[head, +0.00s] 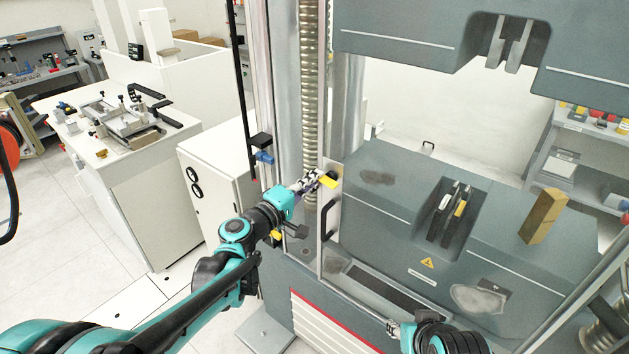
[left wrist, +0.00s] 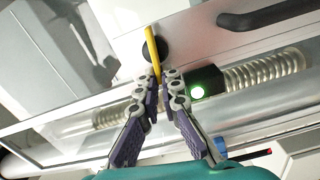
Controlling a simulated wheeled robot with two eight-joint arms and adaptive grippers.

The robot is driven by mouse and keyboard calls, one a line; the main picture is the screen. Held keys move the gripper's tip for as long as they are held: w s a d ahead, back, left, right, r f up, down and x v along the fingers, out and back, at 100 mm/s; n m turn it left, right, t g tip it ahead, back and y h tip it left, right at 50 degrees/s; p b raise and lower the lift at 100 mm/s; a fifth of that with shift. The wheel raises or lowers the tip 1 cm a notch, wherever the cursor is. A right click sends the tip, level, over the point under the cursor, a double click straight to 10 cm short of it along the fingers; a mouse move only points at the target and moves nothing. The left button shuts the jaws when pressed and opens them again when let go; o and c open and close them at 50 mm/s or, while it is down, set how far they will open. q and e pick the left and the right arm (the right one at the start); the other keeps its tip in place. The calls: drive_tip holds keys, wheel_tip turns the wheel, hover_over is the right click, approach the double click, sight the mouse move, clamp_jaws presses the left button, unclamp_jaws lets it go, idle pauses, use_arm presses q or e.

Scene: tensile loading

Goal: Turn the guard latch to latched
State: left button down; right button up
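The guard latch shows as a yellow lever (head: 328,182) on a black round pivot, on the pale upright of the machine's guard. In the left wrist view the yellow lever (left wrist: 151,45) stands nearly upright, slightly tilted, with its near end at my left fingertips. My left gripper (head: 309,182) is right at the latch. In the left wrist view its two fingers (left wrist: 164,79) converge with only a narrow gap; I cannot tell whether they press on the lever. My right gripper (head: 393,328) shows only partly at the bottom of the head view, away from the latch.
A black guard handle (head: 329,222) is just below the latch. A green-lit black box (left wrist: 197,92) and a coiled screw (left wrist: 268,72) lie close to the left fingers. A brass-coloured block (head: 542,215) stands on the machine bed. A white cabinet (head: 215,185) stands left.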

use_arm(q)
drive_tip(key=shift+f+n, duration=0.25)
drive_tip(key=shift+n, duration=0.45)
drive_tip(key=c, duration=1.7)
unclamp_jaws()
drive_tip(key=shift+a, duration=0.1)
drive_tip(key=v, duration=1.2)
